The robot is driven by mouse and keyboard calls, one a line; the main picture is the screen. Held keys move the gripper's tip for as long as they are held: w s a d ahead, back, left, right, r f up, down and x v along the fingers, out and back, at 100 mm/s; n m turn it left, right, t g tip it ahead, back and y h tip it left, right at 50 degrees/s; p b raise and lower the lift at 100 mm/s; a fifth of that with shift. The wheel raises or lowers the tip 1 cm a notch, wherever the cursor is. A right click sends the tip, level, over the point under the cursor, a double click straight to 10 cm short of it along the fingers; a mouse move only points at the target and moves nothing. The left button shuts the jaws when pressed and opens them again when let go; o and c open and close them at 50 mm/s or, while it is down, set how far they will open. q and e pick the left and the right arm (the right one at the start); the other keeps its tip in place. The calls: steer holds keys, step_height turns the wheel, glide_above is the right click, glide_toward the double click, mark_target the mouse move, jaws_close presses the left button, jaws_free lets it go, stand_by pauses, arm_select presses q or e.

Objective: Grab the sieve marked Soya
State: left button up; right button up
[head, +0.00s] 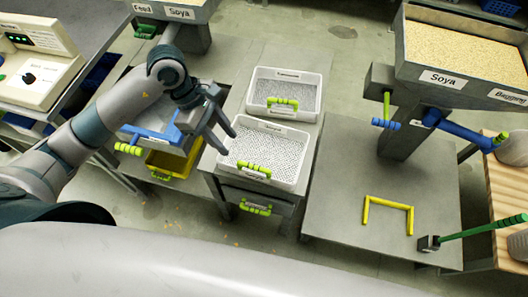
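Two white sieves with perforated floors and lime-green handles lie on a grey stand. The back sieve (304,86) bears a small label on its far wall, and the front sieve (273,139) bears one too. Both labels are too small to read surely, so I cannot tell which is marked Soya. My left gripper (221,138) is at the left edge of the front sieve, with its two fingers apart and nothing seen between them. I cannot tell whether it touches the rim. My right gripper is out of view.
A hopper of pale grain (460,52) labelled Soya stands at the right on a grey table (335,205) with a yellow bracket (388,203). A blue tray (150,133) and yellow bin (170,165) lie beneath my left arm. A control box (35,70) stands far left.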

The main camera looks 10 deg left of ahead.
mark_target(245, 163)
arm_select(q)
steer(key=p+x, duration=0.3)
steer(key=x, duration=0.6)
steer(key=shift+s+d+f, duration=0.15)
steer(key=shift+d+f, duration=0.1)
steer(key=shift+d+f+p, duration=0.15)
steer(key=shift+f+p, duration=0.15)
steer(key=shift+f, duration=0.4)
steer(key=shift+d, duration=0.1)
steer(key=shift+s+d+f+p, duration=0.1)
steer(key=shift+d+f+p, duration=0.3)
steer(key=shift+p, duration=0.25)
steer(key=p+x, duration=0.1)
steer(key=x, duration=0.1)
steer(key=shift+d+f+p, duration=0.3)
steer(key=shift+d, duration=0.05)
steer(key=shift+d+f, duration=0.15)
steer(key=shift+f, duration=0.45)
